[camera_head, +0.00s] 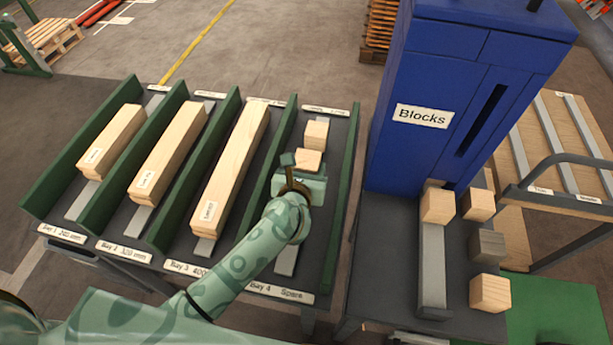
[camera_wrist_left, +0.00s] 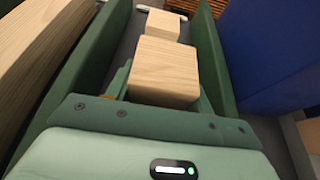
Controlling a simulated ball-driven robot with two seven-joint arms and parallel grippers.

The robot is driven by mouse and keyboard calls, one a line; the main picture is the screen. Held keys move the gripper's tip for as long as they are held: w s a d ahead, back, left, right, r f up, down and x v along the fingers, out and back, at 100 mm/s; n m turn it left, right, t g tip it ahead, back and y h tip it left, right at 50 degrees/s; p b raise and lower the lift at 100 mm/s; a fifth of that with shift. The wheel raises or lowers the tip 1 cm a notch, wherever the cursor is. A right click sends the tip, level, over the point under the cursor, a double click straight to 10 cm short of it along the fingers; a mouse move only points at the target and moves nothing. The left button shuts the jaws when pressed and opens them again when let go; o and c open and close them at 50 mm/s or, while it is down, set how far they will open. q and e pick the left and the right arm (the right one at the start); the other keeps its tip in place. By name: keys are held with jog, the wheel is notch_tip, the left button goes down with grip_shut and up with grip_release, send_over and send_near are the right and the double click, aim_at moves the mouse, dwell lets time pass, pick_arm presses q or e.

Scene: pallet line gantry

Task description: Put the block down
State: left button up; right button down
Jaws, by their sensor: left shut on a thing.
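My left gripper (camera_head: 306,164) is over Bay 4, the spare bay, and is shut on a light wooden block (camera_head: 308,157). In the left wrist view the held block (camera_wrist_left: 164,70) sits between the green fingers. Whether its underside touches the bay floor is hidden. A second wooden block (camera_head: 316,134) lies just beyond it in the same bay, and it also shows in the left wrist view (camera_wrist_left: 163,25). My right gripper is in neither view.
Green dividers flank Bay 4 (camera_head: 353,190). Bays 1 to 3 hold long timbers, the nearest being the Bay 3 timber (camera_head: 232,165). A blue Blocks cabinet (camera_head: 400,160) stands to the right, with several loose blocks (camera_head: 437,206) before it.

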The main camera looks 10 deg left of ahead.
pick_arm(q)
jog(key=f, duration=0.1)
jog(key=f+b, duration=0.2)
jog(key=f, duration=0.1)
jog(key=shift+w+a, duration=0.1)
jog(key=shift+w, duration=0.2)
jog(key=shift+r, duration=0.1)
jog(key=o, duration=1)
